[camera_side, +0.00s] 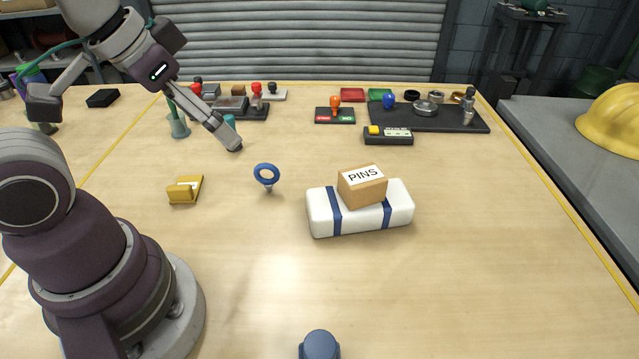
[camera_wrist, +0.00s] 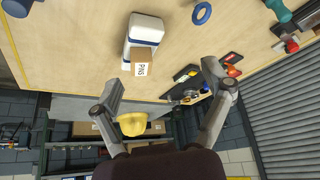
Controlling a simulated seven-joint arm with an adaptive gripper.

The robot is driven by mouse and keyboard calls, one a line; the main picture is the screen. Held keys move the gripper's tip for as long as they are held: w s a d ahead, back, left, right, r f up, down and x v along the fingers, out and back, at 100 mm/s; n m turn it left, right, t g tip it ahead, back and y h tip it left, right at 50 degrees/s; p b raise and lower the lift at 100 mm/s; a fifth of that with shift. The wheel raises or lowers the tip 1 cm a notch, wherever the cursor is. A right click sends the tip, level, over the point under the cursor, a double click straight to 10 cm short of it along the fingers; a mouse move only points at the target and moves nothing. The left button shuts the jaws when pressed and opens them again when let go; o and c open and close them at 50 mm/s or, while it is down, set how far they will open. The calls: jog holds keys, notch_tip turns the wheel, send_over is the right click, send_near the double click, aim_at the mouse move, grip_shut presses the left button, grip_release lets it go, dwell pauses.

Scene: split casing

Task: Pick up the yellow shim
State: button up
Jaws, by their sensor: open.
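A yellow piece (camera_side: 185,190), which I take to be the shim, lies on the bench at left in the side view, with a raised part on a flat base. I cannot make it out in the wrist view. My gripper (camera_side: 140,125) is up at the upper left, above and behind the yellow piece, with its fingers spread wide. In the wrist view my gripper (camera_wrist: 160,85) is open, with nothing between the fingers.
A white casing (camera_side: 325,218) with blue bands carries a cardboard PINS box (camera_side: 362,187). A blue ring-topped part (camera_side: 266,176) stands between casing and yellow piece. A dark tray (camera_side: 388,139) and several small parts line the back. The front bench is mostly clear.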

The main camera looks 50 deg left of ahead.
jog(key=shift+c, duration=0.2)
dwell(0.4)
jog(key=n+g, duration=0.6)
jog(key=n, duration=0.4)
send_over(179, 185)
notch_tip(179, 185, down, 11)
notch_tip(179, 185, down, 9)
jog(key=shift+f, duration=0.1)
jog(key=c, duration=1.2)
